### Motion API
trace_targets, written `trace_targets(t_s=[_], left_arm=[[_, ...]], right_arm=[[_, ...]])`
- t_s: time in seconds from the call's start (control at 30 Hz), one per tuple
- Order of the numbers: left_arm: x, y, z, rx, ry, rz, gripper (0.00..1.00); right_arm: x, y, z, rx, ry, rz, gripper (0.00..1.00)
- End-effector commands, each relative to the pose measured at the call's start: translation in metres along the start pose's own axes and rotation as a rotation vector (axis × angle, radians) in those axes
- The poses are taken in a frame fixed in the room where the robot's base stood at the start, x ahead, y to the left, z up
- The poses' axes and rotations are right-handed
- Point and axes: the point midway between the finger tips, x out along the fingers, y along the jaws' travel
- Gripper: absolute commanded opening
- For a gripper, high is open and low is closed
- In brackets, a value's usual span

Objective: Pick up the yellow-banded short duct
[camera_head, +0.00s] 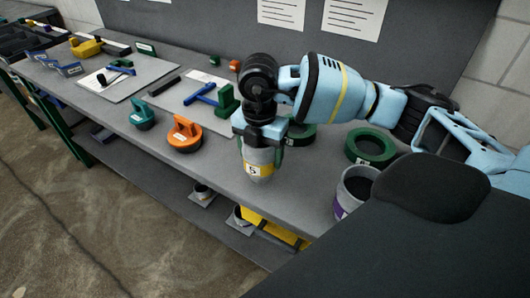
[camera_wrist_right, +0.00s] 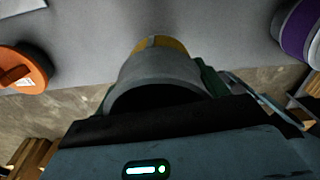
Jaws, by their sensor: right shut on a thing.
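The yellow-banded short duct (camera_head: 258,172) is a grey, open cylinder with a yellow band and a label reading 5. It is upright near the front edge of the bench (camera_head: 222,165). My right gripper (camera_head: 262,143) points down over it and is shut on its upper part. In the right wrist view the duct (camera_wrist_right: 158,68) sits between the jaws, its dark opening toward the camera and its yellow band at the far end. I cannot tell whether its base touches the bench. My left gripper is not in view.
A purple-banded duct (camera_head: 352,190) stands to the right. Green rings (camera_head: 372,146) lie behind. An orange handled tool (camera_head: 183,134) and a teal one (camera_head: 143,115) are left. A lower shelf holds small cups and a yellow crate (camera_head: 270,228).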

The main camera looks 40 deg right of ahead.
Motion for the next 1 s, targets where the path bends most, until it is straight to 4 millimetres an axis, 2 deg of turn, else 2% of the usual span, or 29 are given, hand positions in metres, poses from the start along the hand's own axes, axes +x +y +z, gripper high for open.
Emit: trace_targets(t_s=[0.03, 0.3, 0.5, 0.7, 1.0], left_arm=[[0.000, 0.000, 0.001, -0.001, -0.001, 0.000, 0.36], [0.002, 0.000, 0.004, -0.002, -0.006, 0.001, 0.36], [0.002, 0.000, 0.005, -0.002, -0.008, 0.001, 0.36], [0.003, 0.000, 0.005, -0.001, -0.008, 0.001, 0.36], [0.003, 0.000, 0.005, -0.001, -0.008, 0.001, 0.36]], right_arm=[[-0.001, 0.002, -0.013, -0.008, 0.002, 0.003, 0.43], [-0.007, 0.010, -0.083, -0.007, 0.002, 0.002, 0.43], [-0.011, 0.014, -0.118, -0.003, 0.001, 0.002, 0.43], [-0.013, 0.015, -0.135, 0.000, -0.001, 0.001, 0.43], [-0.013, 0.015, -0.138, -0.021, -0.001, 0.001, 0.43]])
